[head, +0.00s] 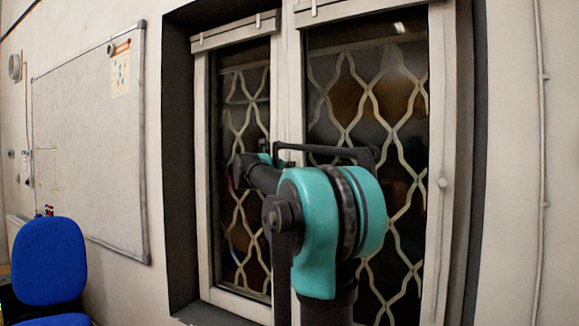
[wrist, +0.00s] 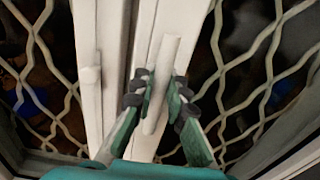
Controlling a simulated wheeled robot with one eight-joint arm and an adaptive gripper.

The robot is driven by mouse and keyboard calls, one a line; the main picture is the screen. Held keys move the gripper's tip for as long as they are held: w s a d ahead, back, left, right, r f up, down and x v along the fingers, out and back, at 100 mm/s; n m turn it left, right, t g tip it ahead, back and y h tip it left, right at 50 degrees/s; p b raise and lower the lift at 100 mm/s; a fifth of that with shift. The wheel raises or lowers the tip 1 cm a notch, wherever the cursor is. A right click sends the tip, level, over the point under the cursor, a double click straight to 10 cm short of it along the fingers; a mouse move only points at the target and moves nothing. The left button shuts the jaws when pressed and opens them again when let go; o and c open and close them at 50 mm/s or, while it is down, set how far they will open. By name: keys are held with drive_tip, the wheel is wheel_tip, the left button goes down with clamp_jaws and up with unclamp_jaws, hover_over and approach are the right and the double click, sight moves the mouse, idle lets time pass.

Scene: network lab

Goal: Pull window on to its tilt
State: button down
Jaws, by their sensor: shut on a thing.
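The window has two sashes with white frames, a left sash (head: 202,130) and a right sash (head: 437,120), in a dark recess. In the wrist view my gripper (wrist: 160,92) has one finger on each side of a long white window handle (wrist: 163,75) and is shut on it. The handle stands roughly upright in the picture, leaning slightly, on the white middle frame. A second white handle (wrist: 91,88) is on the frame to the left, apart from my fingers. In the head view my arm hides my gripper and the held handle. I cannot see any clear tilt of the sashes.
A wavy lattice (head: 348,100) shows behind the glass of both sashes. A whiteboard (head: 90,140) hangs on the left wall, with a blue chair (head: 48,262) below it. A thin pipe (head: 541,130) runs up the wall at right.

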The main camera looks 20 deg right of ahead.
drive_tip(key=shift+v, duration=1.95)
drive_tip(key=c, duration=1.1)
unclamp_jaws()
drive_tip(key=v, duration=1)
